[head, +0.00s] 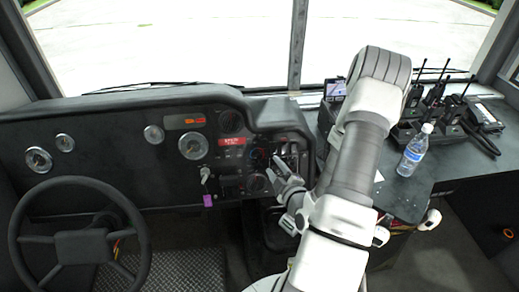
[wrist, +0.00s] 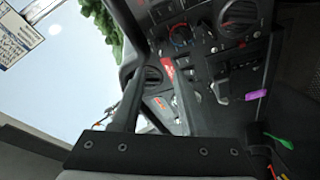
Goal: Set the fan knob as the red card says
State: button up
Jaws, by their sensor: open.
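The red card (head: 233,141) is fixed on the dash panel, left of the control dials; it also shows in the wrist view (wrist: 168,69). Its lettering is too small to read. A round dial with a red and blue ring (head: 258,155) sits right of the card and also shows in the wrist view (wrist: 181,37). I cannot tell whether it is the fan knob, or its exact setting. My gripper (head: 274,167) is open and empty, in front of the panel, close to the dial in the picture. My fingers and arm hide part of the panel's right side.
Round air vents (head: 230,120) lie above and below the controls. A key with a purple tag (head: 208,201) hangs at lower left. The steering wheel (head: 78,238) is far left. A water bottle (head: 413,151) and radios (head: 437,105) stand on the right counter (head: 405,195).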

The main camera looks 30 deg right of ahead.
aim_at(258, 144)
jog(key=b+x, duration=0.2)
jog(key=b, duration=0.5)
jog(key=shift+w+d+f, duration=0.1)
jog(key=shift+w+f, duration=0.05)
jog(key=shift+f, duration=0.15)
jog(key=shift+w+f+b, duration=0.1)
jog(key=shift+w+b, duration=0.05)
jog(key=shift+b, duration=1.05)
jog(key=x, duration=1.1)
jog(key=shift+w, duration=0.3)
grip_shut()
